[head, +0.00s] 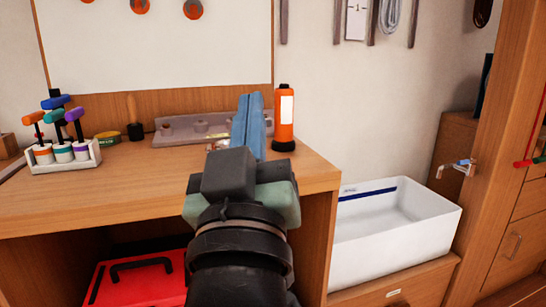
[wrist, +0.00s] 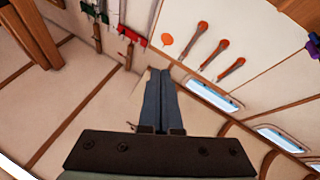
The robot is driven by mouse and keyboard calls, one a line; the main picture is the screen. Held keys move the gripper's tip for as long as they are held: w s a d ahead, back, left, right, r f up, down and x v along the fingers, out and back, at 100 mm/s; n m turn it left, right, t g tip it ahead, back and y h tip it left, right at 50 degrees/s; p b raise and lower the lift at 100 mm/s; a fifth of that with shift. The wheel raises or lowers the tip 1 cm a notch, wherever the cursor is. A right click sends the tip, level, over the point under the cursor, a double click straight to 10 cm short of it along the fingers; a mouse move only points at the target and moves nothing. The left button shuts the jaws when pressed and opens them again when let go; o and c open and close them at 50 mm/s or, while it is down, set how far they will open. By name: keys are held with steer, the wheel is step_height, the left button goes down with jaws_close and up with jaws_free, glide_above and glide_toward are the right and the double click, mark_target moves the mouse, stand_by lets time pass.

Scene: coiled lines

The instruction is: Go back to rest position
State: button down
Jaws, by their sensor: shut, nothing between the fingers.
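My gripper (head: 248,122) is raised in front of the wooden bench (head: 130,188) in the head view, with its long blue-grey fingers pointing up and away. In the wrist view the fingers (wrist: 157,100) lie side by side, closed together with nothing between them. They point toward the wall and ceiling. My dark arm hides part of the bench's front edge and the space below it.
An orange bottle (head: 284,118), a grey tray (head: 192,130) and a rack of coloured-handled tools (head: 62,152) stand on the bench. A red toolbox (head: 138,282) sits below. A white bin (head: 392,238) is at the right. Tools (wrist: 199,45) hang on the wall.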

steer(key=s+d+r+m+t+p, duration=0.2)
steer(key=s+r+m+t, duration=0.15)
steer(key=s+r, duration=0.65)
step_height(320, 180, up, 39)
steer(key=p, duration=3.7)
steer(key=shift+w+f+n, duration=0.15)
steer(key=shift+w+n, duration=0.2)
steer(key=shift+w, duration=0.1)
steer(key=shift+d, duration=0.1)
